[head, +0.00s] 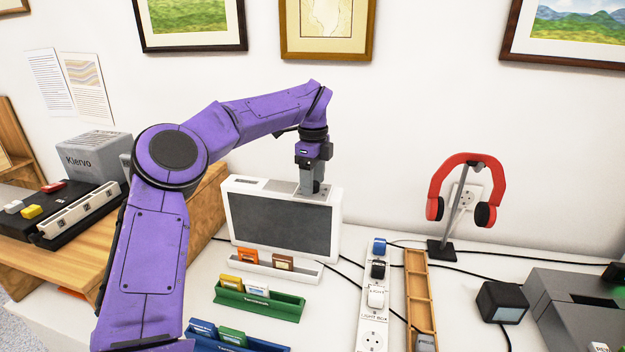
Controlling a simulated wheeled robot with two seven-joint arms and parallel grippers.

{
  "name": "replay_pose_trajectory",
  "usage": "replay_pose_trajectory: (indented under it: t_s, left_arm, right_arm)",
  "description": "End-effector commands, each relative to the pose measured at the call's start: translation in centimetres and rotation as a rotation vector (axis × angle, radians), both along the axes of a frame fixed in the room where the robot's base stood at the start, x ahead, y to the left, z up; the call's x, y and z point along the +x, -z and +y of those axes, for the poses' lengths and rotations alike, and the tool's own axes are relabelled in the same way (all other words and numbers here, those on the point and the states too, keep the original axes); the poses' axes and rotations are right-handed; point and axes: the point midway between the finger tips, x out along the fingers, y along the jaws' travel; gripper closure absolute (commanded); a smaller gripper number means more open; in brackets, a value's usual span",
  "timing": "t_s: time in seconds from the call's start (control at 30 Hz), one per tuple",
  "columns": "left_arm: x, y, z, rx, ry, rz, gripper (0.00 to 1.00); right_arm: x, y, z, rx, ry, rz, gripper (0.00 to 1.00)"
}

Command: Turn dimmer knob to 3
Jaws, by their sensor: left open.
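A white box with a dark front panel (284,224) stands upright on the white desk against the wall. Its top has a grey control area (325,192) at the right end. My left gripper (312,189) points straight down at this area, with its fingertips at or just above it. The jaws are open, though the gap hardly shows from here. A dimmer knob cannot be made out; the fingers may hide it. No scale or number is readable. My right gripper is not in view.
In front of the box are a white card rack (275,267), a green rack (258,303) and a blue rack (230,338). A power strip (373,338) and wooden tray (417,290) lie to the right. Red headphones (466,160) hang on a stand. Cables cross the desk.

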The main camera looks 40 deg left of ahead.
Motion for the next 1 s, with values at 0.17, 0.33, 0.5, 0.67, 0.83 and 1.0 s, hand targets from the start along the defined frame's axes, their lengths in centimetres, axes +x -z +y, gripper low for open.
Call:
replay_pose_trajectory:
  t_s: [0.17, 0.33, 0.5, 0.67, 0.83, 1.0]
  left_arm:
    - [0.0, 0.0, 0.0, 0.000, 0.000, 0.001, 0.55]
    - [0.0, 0.0, 0.0, 0.000, 0.000, 0.000, 0.95]
    - [0.0, -0.1, 0.0, 0.000, 0.008, 0.000, 0.95]
    - [0.0, -0.2, 0.0, -0.001, 0.048, 0.000, 0.95]
    - [0.0, -0.2, 0.1, -0.001, 0.144, 0.001, 0.95]
    - [0.0, -0.3, 0.1, -0.002, 0.287, 0.000, 0.95]
  right_arm:
    - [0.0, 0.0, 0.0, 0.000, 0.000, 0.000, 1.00]
    - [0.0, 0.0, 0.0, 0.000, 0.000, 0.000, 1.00]
    - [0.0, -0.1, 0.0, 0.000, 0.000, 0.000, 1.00]
    - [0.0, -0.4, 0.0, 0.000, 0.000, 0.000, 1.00]
    - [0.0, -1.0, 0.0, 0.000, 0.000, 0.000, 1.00]
    - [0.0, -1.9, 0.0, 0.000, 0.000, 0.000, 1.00]
